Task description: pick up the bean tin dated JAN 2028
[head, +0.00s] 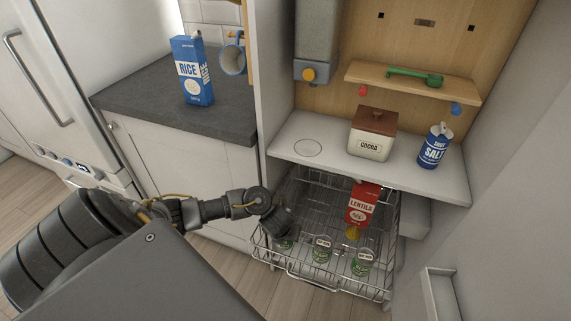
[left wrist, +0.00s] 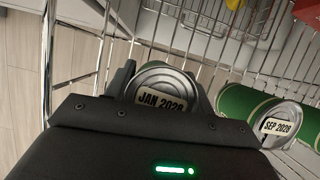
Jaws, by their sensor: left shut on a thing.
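In the left wrist view, a bean tin with a silver lid labelled JAN 2028 (left wrist: 163,88) stands between the fingers of my left gripper (left wrist: 160,92), which is shut on it. In the head view my left gripper (head: 278,232) reaches down into the wire basket, and that tin (head: 284,243) is mostly hidden beneath it. A green tin labelled SEP 2028 (left wrist: 277,125) is to its right in the wrist view. In the head view two other tins, a middle one (head: 322,249) and a right one (head: 362,261), stand in the basket. My right gripper is not seen.
The pulled-out wire basket (head: 315,283) also holds a red lentils packet (head: 362,204). Above it, a white shelf (head: 325,152) carries a cocoa canister (head: 372,135) and a salt container (head: 435,146). A rice packet (head: 192,71) stands on the slate worktop (head: 150,105).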

